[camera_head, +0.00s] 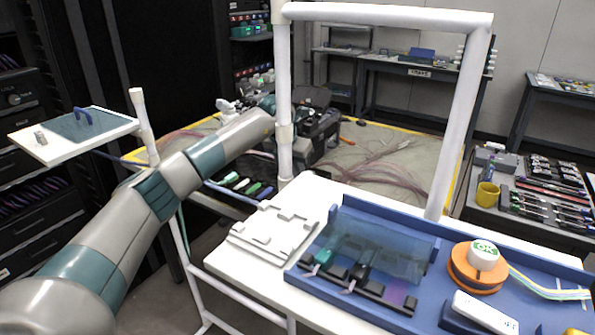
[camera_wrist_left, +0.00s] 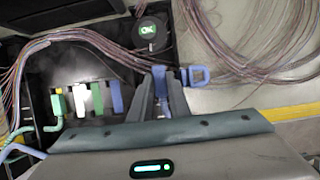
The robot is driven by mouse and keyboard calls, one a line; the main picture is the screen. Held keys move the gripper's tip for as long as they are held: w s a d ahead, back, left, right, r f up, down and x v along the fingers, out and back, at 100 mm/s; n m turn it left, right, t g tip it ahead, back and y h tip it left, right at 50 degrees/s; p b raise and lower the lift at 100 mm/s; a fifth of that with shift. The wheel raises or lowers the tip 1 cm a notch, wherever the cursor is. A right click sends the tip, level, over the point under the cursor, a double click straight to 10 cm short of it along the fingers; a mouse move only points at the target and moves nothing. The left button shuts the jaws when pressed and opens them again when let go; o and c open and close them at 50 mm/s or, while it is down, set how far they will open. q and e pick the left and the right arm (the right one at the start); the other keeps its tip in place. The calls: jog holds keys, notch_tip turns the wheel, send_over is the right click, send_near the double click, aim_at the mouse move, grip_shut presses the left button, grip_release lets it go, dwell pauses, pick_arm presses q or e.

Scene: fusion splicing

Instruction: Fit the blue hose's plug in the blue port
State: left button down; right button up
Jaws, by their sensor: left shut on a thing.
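My left gripper (camera_wrist_left: 161,82) is shut on a small blue piece (camera_wrist_left: 159,73), which looks like the blue plug; its far end is partly hidden by the fingers. A blue ring-shaped piece (camera_wrist_left: 199,75) shows just right of the fingertips; I cannot tell if it is joined to the held piece. The blue port (camera_wrist_left: 117,97) is at the right end of a row on a black panel, left of the fingers and apart from them. It also shows in the head view (camera_head: 265,193). A pale blue hose (camera_wrist_left: 22,150) runs at the lower left. My right gripper is out of view.
A green hose (camera_wrist_left: 57,127) runs to the row's left end. Thin pinkish cables (camera_wrist_left: 115,50) arch over the panel. A white pipe frame (camera_head: 284,90) stands close to my left arm. A white table (camera_head: 225,262) with a blue tray (camera_head: 432,300) is at front right.

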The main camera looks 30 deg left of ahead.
pick_arm(q)
jog(key=shift+f, duration=0.15)
dwell(0.6)
jog(key=shift+f+b, duration=0.95)
jog(key=shift+f, duration=1)
jog(key=shift+f+b, duration=0.4)
jog(key=shift+f, duration=0.55)
jog(key=c, duration=1.6)
grip_release()
jog(key=shift+s, duration=0.1)
jog(key=shift+r, duration=0.25)
jog(key=v, duration=1.7)
jog(key=shift+r+b, duration=0.15)
jog(key=shift+b, duration=0.25)
